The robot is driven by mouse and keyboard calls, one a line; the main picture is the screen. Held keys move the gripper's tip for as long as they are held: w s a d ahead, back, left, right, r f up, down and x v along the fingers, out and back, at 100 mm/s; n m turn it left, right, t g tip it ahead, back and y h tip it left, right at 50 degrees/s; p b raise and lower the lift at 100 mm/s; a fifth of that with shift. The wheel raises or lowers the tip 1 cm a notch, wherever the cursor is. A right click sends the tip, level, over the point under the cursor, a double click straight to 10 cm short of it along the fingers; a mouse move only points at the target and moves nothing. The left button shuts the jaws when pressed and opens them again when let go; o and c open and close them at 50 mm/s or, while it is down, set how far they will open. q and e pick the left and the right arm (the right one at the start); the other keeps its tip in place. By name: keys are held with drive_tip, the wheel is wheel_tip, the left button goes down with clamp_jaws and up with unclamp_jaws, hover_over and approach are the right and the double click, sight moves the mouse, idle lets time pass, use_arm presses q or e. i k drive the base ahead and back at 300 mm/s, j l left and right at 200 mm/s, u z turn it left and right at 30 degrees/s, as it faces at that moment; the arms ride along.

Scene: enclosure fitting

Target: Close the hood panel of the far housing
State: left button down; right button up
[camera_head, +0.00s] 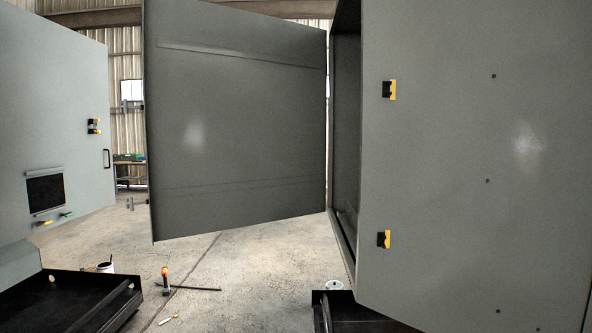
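A large grey hood panel (238,125) stands open in the middle of the view. Its right edge meets the opening of the big grey housing (480,180) on the right, and its left edge stands free. A dark gap into this housing (344,130) shows beside the panel's right edge. Two black and yellow latches (388,90) sit on the right housing's face, one above the other. A second grey housing (50,110) stands at the left, with a dark vent, a latch and a black handle. I cannot tell which one is the far housing. Neither gripper is in view.
Black trays lie low at the left (75,305) and bottom centre (345,318). On the concrete floor (240,270) are an orange-handled tool (165,280), a dark rod (195,288) and small white containers. Floor below the panel is otherwise mostly clear.

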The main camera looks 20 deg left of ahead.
sight(234, 100)
drive_tip(key=i+j+u, duration=0.25)
drive_tip(key=j+u, duration=0.15)
drive_tip(key=j, duration=0.15)
drive_tip(key=i+j+u, duration=1.35)
drive_tip(key=i, duration=0.2)
drive_tip(key=i+j+u, duration=0.15)
drive_tip(key=i+u, duration=0.2)
drive_tip(key=i+z, duration=0.4)
drive_tip(key=i+j+z, duration=0.2)
drive_tip(key=i+z, duration=0.15)
drive_tip(key=i+j+z, duration=0.25)
drive_tip(key=i+z, duration=0.15)
drive_tip(key=i+j+z, duration=0.15)
drive_tip(key=z, duration=0.25)
drive_tip(key=i+j+z, duration=0.25)
drive_tip(key=z, duration=0.2)
drive_tip(key=i+j+z, duration=0.4)
drive_tip(key=j+z, duration=0.25)
drive_tip(key=z, duration=0.2)
drive_tip(key=i+j+z, duration=0.15)
drive_tip(key=j+z, duration=0.25)
